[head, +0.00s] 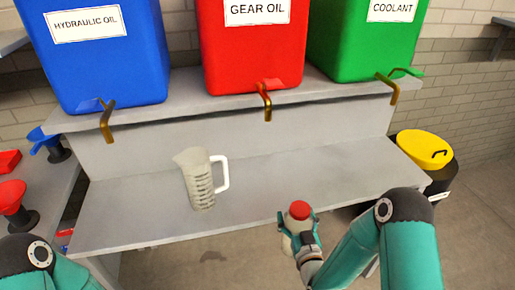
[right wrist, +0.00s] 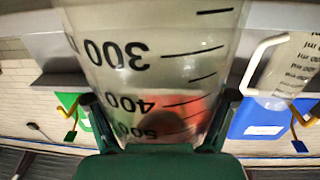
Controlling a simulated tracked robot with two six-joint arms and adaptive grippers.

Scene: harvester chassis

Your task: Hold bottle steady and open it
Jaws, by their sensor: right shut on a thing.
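The bottle (head: 288,244) is pale and translucent with a red cap (head: 300,209) on top. My right gripper (head: 298,228) is shut around it and holds it up in front of the bench's front edge. In the right wrist view the bottle (right wrist: 160,55) fills the middle, with black marks for 300, 400 and 500, between the two fingers of the gripper (right wrist: 160,112). A red patch shows through its wall, low in that view. Only a link of my left arm shows at the lower left of the head view; its gripper is out of view.
A graduated jug (head: 200,178) stands on the grey bench (head: 290,180). Blue (head: 100,70), red (head: 252,60) and green (head: 365,45) tanks with taps stand on the shelf behind. Funnels stand at left, and a yellow-lidded bin (head: 425,150) at right. The bench right of the jug is clear.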

